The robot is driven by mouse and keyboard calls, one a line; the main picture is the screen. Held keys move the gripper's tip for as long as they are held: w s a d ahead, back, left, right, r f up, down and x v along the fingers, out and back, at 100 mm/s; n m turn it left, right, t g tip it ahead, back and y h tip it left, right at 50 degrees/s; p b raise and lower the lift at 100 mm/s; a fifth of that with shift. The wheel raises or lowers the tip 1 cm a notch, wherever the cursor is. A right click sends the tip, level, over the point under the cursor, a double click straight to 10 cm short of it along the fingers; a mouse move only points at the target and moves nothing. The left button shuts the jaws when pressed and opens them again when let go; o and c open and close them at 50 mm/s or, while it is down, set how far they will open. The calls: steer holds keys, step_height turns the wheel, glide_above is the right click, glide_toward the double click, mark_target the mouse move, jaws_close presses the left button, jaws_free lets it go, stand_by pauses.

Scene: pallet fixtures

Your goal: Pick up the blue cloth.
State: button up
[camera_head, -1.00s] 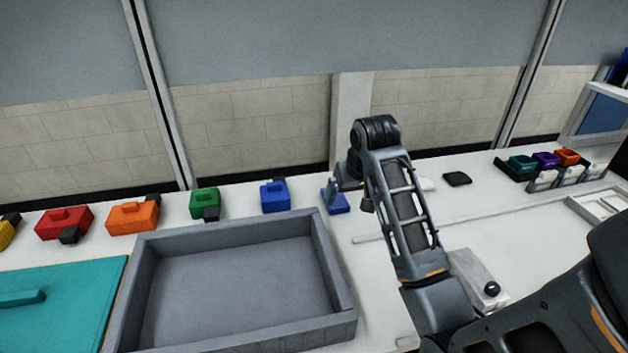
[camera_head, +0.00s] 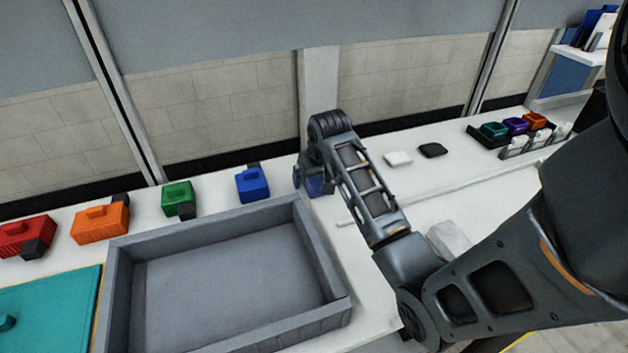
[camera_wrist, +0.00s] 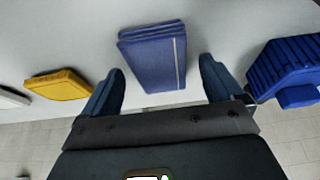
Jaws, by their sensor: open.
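The blue cloth (camera_wrist: 152,60) is a folded, flat rectangle with a pale stripe near its right edge in the wrist view. It lies on the white worktop, between and just beyond the fingertips of my gripper (camera_wrist: 160,75). My gripper is open and empty, with a gap on both sides of the cloth. In the head view my gripper (camera_head: 308,178) is over the cloth (camera_head: 320,187), which is mostly hidden behind it.
A blue ribbed box (camera_wrist: 288,68) is close to the right finger in the wrist view; it also shows in the head view (camera_head: 251,184). A yellow cloth-like piece (camera_wrist: 58,85) lies left. A large grey tray (camera_head: 225,285) stands in front; white (camera_head: 398,159) and black (camera_head: 433,150) pieces lie right.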

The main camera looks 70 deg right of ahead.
mark_target(314, 180)
steer(key=shift+f, duration=0.2)
stand_by(0.4)
steer(key=c, duration=1.1)
steer(key=shift+r, duration=0.1)
steer(key=shift+c, duration=0.2)
step_height(314, 180, up, 4)
steer(key=shift+w+f+b, duration=0.1)
steer(key=shift+b, duration=0.3)
steer(key=s+d+r+b, duration=0.2)
steer(key=s+d+r, duration=0.4)
steer(key=d, duration=0.4)
steer(key=shift+d+r, duration=0.15)
steer(key=shift+r, duration=0.5)
